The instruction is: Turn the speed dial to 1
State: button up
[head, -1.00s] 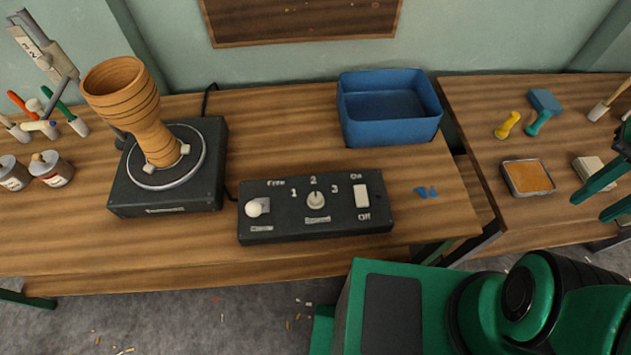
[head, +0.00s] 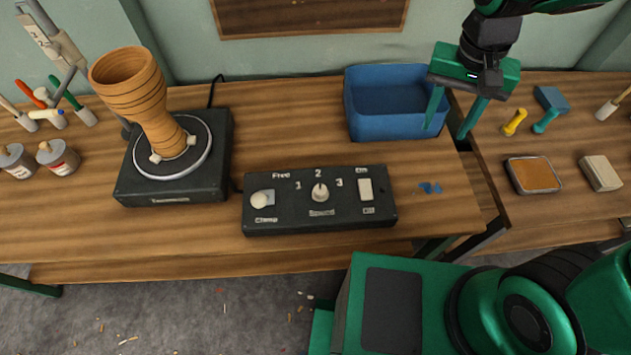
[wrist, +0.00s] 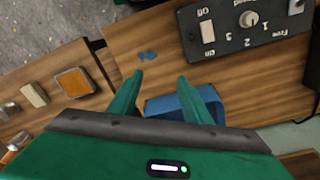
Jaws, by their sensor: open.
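The dark control box (head: 290,216) lies on the workbench in the head view. Its speed dial (head: 320,193) is a pale round knob, marked 1, 2 and 3 from left to right; its pointer appears to face 2. The dial also shows at the top of the wrist view (wrist: 248,19). My gripper (head: 446,130) is open and empty, above the right end of the bench and in front of the blue bin. It is to the right of the box, clear of the dial. In the wrist view its two fingers (wrist: 160,79) stand apart.
A clamp knob (head: 262,200) and an on/off switch (head: 366,189) flank the dial. The blue bin (head: 390,130) stands behind. Blue scraps (head: 430,188) lie right of the box.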

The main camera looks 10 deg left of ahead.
jog(key=s+a+f+n, duration=0.1)
jog(key=s+a+f, duration=0.15)
jog(key=a, duration=0.85)
jog(key=n, duration=0.1)
send_near(320, 190)
jog(key=shift+y, duration=0.3)
jog(key=f, duration=0.8)
jog(key=shift+w+d+f, duration=0.15)
jog(key=shift+d+f, duration=0.05)
jog(key=shift+d, duration=0.1)
